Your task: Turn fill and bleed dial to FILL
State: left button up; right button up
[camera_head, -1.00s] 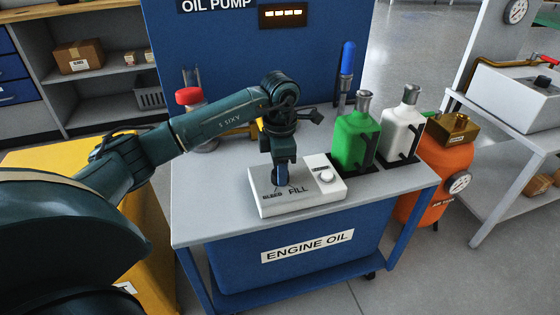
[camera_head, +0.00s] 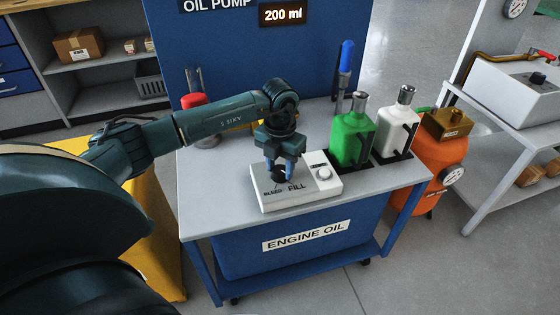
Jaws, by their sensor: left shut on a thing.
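The fill and bleed dial (camera_head: 279,179) is a dark knob on a white control box (camera_head: 325,190) on the oil pump bench. The labels BLEED and FILL are printed on the box below the dial, BLEED on the left and FILL on the right. My left gripper (camera_head: 279,170) points down from above and is shut on the dial, one blue-tipped finger on each side. The fingers partly hide the dial, so I cannot tell which label its pointer faces. My right gripper is not in view.
A white knob (camera_head: 323,173) sits on the right of the same box. A green bottle (camera_head: 352,138) and a white bottle (camera_head: 396,135) stand to its right. A red-topped object (camera_head: 194,100) stands behind my left arm. The lit display (camera_head: 283,15) reads 200 ml.

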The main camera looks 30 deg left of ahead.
aim_at(280, 169)
pick_arm(q)
jog(key=shift+n, duration=0.5)
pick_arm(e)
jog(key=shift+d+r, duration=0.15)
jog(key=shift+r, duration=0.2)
pick_arm(q)
jog(key=o, duration=1)
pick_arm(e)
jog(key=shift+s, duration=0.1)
pick_arm(q)
notch_tip(280, 169, up, 13)
jog(key=p, duration=0.2)
jog(key=shift+p, duration=0.3)
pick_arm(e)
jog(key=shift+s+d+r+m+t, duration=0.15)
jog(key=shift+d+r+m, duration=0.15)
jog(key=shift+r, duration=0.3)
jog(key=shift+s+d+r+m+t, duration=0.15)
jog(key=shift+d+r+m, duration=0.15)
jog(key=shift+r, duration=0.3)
pick_arm(q)
jog(key=shift+r, duration=0.1)
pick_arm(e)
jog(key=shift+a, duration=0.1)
